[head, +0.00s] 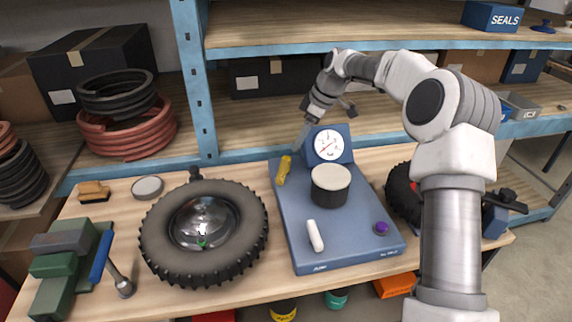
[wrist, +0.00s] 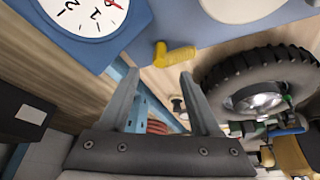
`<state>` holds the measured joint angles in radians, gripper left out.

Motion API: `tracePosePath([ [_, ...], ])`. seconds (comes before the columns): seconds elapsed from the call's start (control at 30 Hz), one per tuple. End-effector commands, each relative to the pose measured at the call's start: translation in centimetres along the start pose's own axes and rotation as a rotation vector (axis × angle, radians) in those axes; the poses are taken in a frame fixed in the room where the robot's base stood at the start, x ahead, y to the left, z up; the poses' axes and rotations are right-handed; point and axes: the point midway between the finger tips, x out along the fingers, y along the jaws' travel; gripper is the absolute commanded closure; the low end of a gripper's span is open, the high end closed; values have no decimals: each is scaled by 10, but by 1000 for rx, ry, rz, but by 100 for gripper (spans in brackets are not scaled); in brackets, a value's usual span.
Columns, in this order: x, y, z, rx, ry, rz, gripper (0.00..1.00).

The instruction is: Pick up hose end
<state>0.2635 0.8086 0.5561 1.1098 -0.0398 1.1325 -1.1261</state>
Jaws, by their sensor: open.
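A yellow elbow-shaped piece (head: 283,170), which looks like the hose end, lies at the left edge of the blue gauge unit (head: 290,222) on the bench. In the wrist view the yellow piece (wrist: 175,54) shows just beyond my fingertips, apart from them. My gripper (head: 305,132) is open and empty, beside the dial and above the back of the unit. Its two fingers (wrist: 160,76) are spread in the wrist view, with nothing between them. No hose is visible joined to the yellow piece.
The gauge dial (head: 327,145) stands close to my gripper. A black cylinder with a white top (head: 330,185), a white handle (head: 315,236) and a purple knob (head: 380,228) are on the unit. A tyre (head: 160,235) lies to the left. A shelf post (head: 195,85) rises behind.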

Motion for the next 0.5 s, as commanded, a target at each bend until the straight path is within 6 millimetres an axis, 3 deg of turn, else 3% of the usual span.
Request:
tracePosePath([
  [0.2,35,0,0,0,-1,-1,36],
  [0.5,54,0,-3,0,-1,-1,36],
])
